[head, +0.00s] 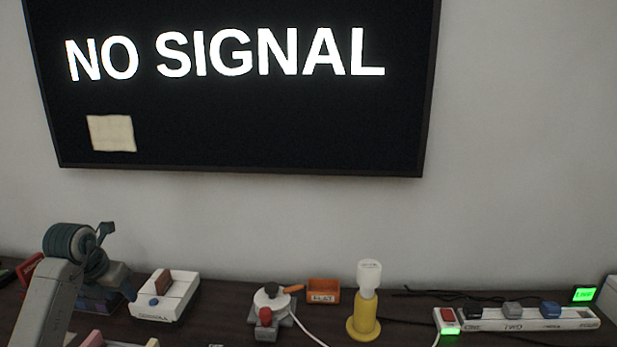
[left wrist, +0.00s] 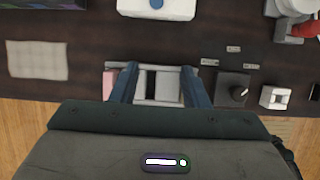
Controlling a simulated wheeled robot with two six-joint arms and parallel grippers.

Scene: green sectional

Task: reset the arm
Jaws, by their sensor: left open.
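My left arm comes in at the lower left of the head view, and its gripper (head: 112,262) is partly hidden behind its own wrist. In the left wrist view my left gripper (left wrist: 160,84) points down over the dark table with its two blue-grey fingers apart. A small white and black object (left wrist: 158,85) shows between and beyond the fingers. I see nothing held. I cannot tell from the view how high the fingertips are above it. My right gripper is in neither view.
The dark table (left wrist: 90,30) holds a white toaster-like box (head: 165,295), a grey device with a red knob (head: 268,300), an orange tray (head: 323,291), a yellow-based lamp (head: 363,322) and a white power strip (head: 520,318). A screen (head: 240,120) hangs on the wall behind.

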